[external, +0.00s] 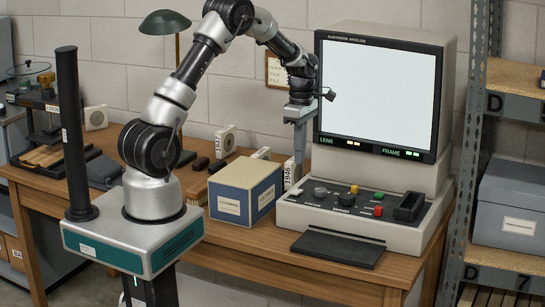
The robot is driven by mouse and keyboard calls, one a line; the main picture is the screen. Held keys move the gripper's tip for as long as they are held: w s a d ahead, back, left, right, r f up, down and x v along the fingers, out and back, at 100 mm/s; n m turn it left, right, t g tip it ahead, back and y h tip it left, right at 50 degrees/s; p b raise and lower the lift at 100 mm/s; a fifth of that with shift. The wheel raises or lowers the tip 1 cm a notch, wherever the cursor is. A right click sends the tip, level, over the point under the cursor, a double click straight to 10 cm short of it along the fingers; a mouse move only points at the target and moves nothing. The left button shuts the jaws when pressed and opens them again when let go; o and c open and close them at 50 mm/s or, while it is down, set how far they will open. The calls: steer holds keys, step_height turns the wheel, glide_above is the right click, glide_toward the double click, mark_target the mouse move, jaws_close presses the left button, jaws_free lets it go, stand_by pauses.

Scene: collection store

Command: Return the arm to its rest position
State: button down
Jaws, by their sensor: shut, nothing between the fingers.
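My arm is raised and bent over the wooden desk. My gripper (298,148) points down and is shut and empty. It hangs in front of the left edge of the microfilm reader (330,165), above the desk. Just below it, a small white box marked 1946 (289,174) stands upright behind a cream and blue box (240,190). I cannot tell whether the fingertips touch the white box.
The reader's control panel (330,210) has knobs and coloured buttons, with a dark flat plate (338,249) in front. A metal shelf (475,150) with a grey box (508,203) stands at the right. A green lamp (165,22) rises behind my arm.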

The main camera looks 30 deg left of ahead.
steer(key=s+a+r+m+t+p, duration=0.1)
steer(key=s+a+r+m, duration=0.1)
steer(key=r, duration=0.6)
steer(key=s+a+r+m+p, duration=0.1)
steer(key=a+r, duration=0.1)
steer(key=r, duration=0.6)
steer(key=s+a+r+m+t+p, duration=0.2)
steer(key=s+a+r+m, duration=0.3)
steer(key=s, duration=0.3)
steer(key=s+a+r+m+t+p, duration=0.1)
steer(key=s+a+r+m+p, duration=0.1)
steer(key=s+r+m, duration=0.45)
steer(key=s+a+r+m+t+p, duration=0.2)
steer(key=s+m, duration=0.1)
steer(key=s, duration=0.6)
step_height(320, 180, down, 24)
steer(key=b, duration=2.3)
steer(key=shift+s+b, duration=0.15)
steer(key=shift+b, duration=0.2)
steer(key=shift+m, duration=0.35)
